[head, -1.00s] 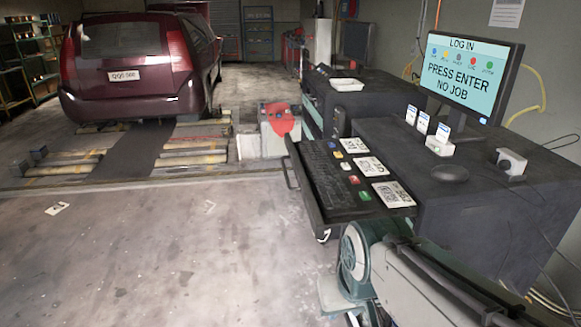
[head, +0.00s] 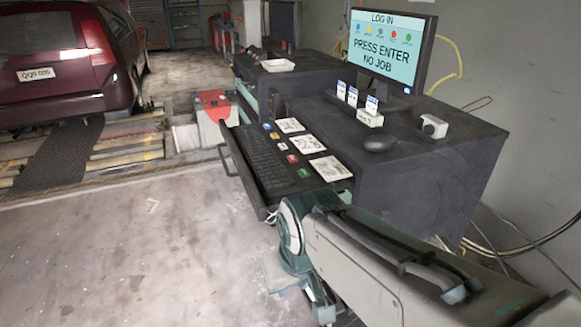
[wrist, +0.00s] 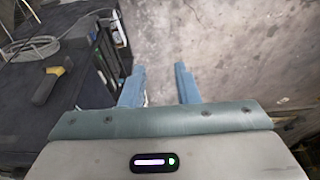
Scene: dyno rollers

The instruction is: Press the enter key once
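A black keyboard (head: 256,160) lies on a pulled-out drawer tray (head: 237,172) at the front of the dark desk. The enter key cannot be singled out at this size. The monitor (head: 385,52) above reads "LOG IN", "PRESS ENTER", "NO JOB". My gripper (wrist: 160,87) is open and empty in the wrist view, its two blue fingers apart over bare floor. The keyboard does not show in the wrist view. In the head view my arm is folded in front of the desk, right of and below the tray, and the fingertips cannot be made out.
Coloured buttons and printed cards (head: 310,144) lie beside the keyboard. The desk (head: 440,150) holds a mouse (head: 380,144) and small white boxes (head: 369,117). A dark red car (head: 70,60) stands on rollers at left. In the wrist view, a yellow-black handheld tool (wrist: 48,82) lies left. Floor at front left is clear.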

